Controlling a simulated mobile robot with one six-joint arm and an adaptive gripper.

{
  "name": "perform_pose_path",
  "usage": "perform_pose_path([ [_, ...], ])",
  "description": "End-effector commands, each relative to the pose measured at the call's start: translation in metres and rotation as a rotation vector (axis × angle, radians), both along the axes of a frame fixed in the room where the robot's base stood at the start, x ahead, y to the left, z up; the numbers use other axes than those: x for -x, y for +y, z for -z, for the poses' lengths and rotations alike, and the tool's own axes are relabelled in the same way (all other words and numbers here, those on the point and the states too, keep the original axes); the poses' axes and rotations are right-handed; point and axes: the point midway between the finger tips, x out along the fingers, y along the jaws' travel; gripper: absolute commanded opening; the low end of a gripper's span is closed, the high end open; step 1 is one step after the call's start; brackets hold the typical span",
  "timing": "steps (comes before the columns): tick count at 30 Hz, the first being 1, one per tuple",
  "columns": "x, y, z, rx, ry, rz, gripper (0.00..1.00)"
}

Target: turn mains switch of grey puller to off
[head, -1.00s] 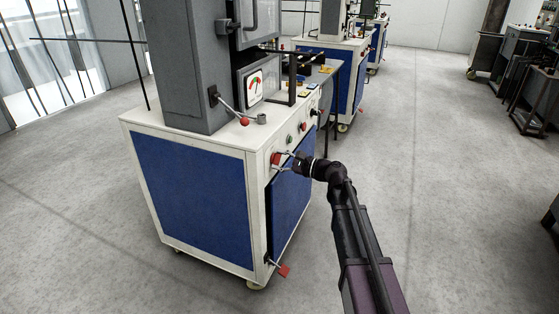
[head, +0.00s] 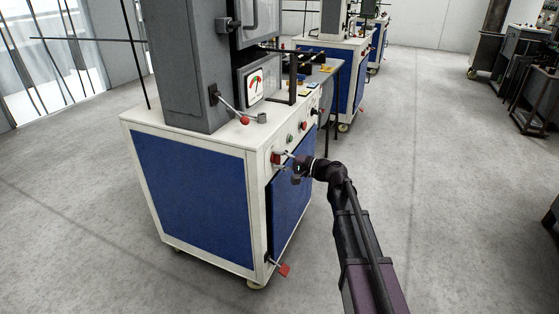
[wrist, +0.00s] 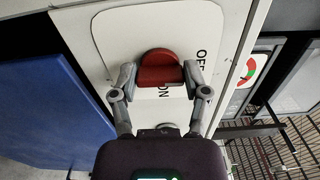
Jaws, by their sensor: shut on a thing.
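The grey puller has a tall grey column (head: 187,65) on a white and blue cabinet (head: 195,195). Its mains switch is a red knob (head: 276,158) at the upper front corner of the cabinet. In the wrist view the red knob (wrist: 158,68) sits on a white plate (wrist: 112,35) with OFF and ON lettering. My gripper (head: 284,158) is at the switch; in the wrist view its two fingers (wrist: 160,76) are closed on opposite sides of the knob. The lower part of the knob and some lettering are partly hidden, so its exact setting is hard to tell.
A red-tipped lever (head: 244,119) is on the column, and a red pedal (head: 284,270) sticks out low at the front. Buttons (head: 304,125) line the panel beyond the switch. More machines (head: 345,65) stand behind.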

Motion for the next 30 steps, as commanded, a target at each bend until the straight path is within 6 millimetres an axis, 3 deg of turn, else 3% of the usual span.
perform_pose_path([
  [18, -0.0019, 0.001, -0.0006, 0.016, -0.053, 0.001, 0.12],
  [19, -0.0019, 0.001, -0.0006, 0.016, -0.053, 0.001, 0.69],
  [21, -0.0018, 0.0007, -0.0005, 0.017, -0.052, 0.001, 0.9],
  [22, -0.0016, 0.0007, -0.0004, 0.017, -0.052, 0.001, 0.94],
  [30, -0.0008, 0.0, -0.0001, 0.018, -0.052, 0.001, 0.94],
])
